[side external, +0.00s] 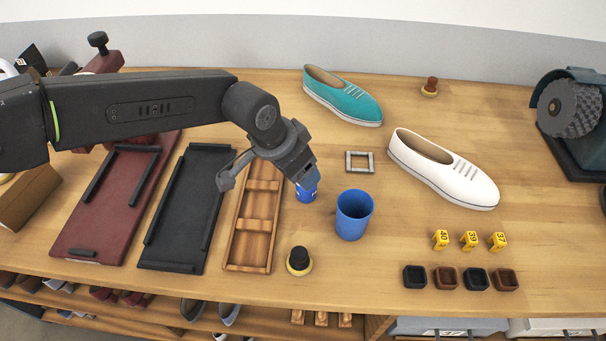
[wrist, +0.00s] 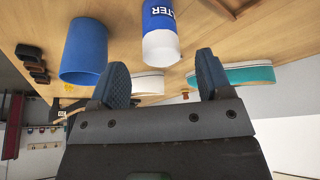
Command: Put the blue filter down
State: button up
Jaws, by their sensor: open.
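The blue filter (side external: 306,191) stands on the wooden table, partly hidden behind my gripper in the side view. In the wrist view the filter (wrist: 161,32) is a blue cylinder with white lettering and a white end, upright on the table. My gripper (side external: 306,172) is just above it in the side view. In the wrist view my gripper (wrist: 161,76) has its two fingers wide apart, with the filter beyond and between the fingertips. I see no finger touching it.
A blue cup (side external: 354,216) stands close to the right of the filter. A wooden compartment tray (side external: 234,262) lies to the left. A small grey frame (side external: 360,162) and a white shoe (side external: 440,168) are to the right. A black-knobbed piece (side external: 299,261) is in front.

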jog(key=shift+v, duration=2.65)
jog(key=shift+a, duration=0.1)
jog(key=s+a+r+n+t, duration=0.1)
jog(key=s+a+r+n, duration=0.1)
jog(key=a+r, duration=0.45)
jog(key=s+a+r+n+y, duration=0.1)
jog(key=s+a+r, duration=0.15)
jog(key=a, duration=0.75)
jog(key=s+a+r+n+t, duration=0.1)
jog(key=s+a+r+n, duration=0.1)
jog(key=a+r, duration=0.5)
jog(key=s+a+f+n+y, duration=0.1)
jog(key=s+a+f+n, duration=0.1)
jog(key=s+a, duration=0.5)
jog(key=s+a+f+n+y, duration=0.1)
jog(key=s+a+f, duration=0.3)
jog(key=s+a, duration=0.4)
jog(key=shift+s+n, duration=0.5)
jog(key=shift+s, duration=0.5)
jog(key=shift+a, duration=0.1)
